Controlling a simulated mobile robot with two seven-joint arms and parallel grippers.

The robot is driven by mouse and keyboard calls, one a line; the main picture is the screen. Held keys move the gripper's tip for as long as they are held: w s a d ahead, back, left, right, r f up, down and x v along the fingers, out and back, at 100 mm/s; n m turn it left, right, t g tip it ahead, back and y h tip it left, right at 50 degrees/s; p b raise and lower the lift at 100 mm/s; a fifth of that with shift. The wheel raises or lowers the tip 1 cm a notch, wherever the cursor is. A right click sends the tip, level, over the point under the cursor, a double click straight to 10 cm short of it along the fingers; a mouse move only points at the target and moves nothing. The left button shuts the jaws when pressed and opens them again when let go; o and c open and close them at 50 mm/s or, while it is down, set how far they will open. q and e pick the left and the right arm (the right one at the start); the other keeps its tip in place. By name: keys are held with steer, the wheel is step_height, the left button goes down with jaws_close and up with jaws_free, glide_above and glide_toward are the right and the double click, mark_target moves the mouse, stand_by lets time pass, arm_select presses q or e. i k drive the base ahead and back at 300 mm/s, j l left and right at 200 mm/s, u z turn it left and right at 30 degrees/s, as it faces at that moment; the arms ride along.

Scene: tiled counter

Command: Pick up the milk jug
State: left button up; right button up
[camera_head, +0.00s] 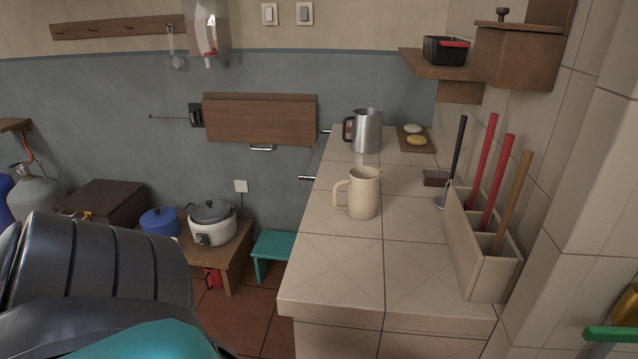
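Two jugs stand upright on the tiled counter (325,270). A cream jug (363,195) with a spout and a handle on its left side stands near the middle of the counter. A silver metal jug (369,131) with a black handle on its left stands farther back. I cannot tell from the picture which of the two is the milk jug. Nothing touches either jug. Neither of my grippers is in view; a dark ribbed and teal part of my own body fills the lower left.
A divided holder (463,254) with long-handled tools stands along the counter's right side. A small board (415,146) with soaps lies at the back right. A wooden shelf (425,66) juts from the wall above. The counter's front is clear.

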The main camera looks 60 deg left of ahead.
mark_target(363, 181)
steer(key=u, duration=1.5)
steer(key=z, duration=2.9)
steer(key=u, duration=2.9)
